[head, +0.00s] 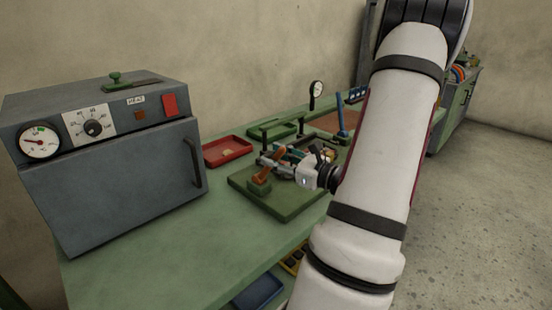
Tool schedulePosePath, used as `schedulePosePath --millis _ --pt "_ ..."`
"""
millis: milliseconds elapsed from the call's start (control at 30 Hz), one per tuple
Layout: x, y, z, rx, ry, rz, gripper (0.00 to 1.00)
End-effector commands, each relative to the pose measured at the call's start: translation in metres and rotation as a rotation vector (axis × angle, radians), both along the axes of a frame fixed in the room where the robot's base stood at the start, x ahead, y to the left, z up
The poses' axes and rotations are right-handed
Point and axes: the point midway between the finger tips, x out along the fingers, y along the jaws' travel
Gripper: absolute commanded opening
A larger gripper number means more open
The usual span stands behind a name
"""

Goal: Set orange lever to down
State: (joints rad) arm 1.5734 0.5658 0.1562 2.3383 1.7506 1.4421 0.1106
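The orange lever (269,163) stands on a small green mount at the front left part of a green board (285,205). It leans upward to the right. My gripper (283,160) is just right of the lever, low over the board, at the end of my white arm. Its fingers are small and overlap with dark parts on the board, so I cannot tell whether they touch the lever or how far apart they are.
A grey oven-like box (115,165) with dials stands at the left. A red tray (228,151) and a green tray (270,129) lie behind the board. A blue lever (341,119) and a gauge (316,89) stand further back. The bench front left (185,240) is clear.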

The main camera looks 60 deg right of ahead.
Motion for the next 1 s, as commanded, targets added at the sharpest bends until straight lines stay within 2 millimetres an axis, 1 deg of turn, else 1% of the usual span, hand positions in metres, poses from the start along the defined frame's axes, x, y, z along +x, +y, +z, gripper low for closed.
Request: schedulePosePath --millis 200,233,267,300,367,400,767,1000 --pt "0.0 0.0 0.0 0.0 0.0 0.0 0.36" --pt "0.0 0.0 0.0 0.0 0.0 0.0 0.32" --pt "0.0 0.0 0.0 0.0 0.0 0.0 0.25" --pt "0.0 0.0 0.0 0.0 0.0 0.0 0.16" --pt "0.0 0.0 0.0 0.0 0.0 0.0 0.02" --pt "0.0 0.0 0.0 0.0 0.0 0.0 0.0" --pt "0.002 0.0 0.003 0.003 0.018 0.003 0.0" --pt "0.014 -0.002 0.014 0.027 0.123 0.005 0.0"
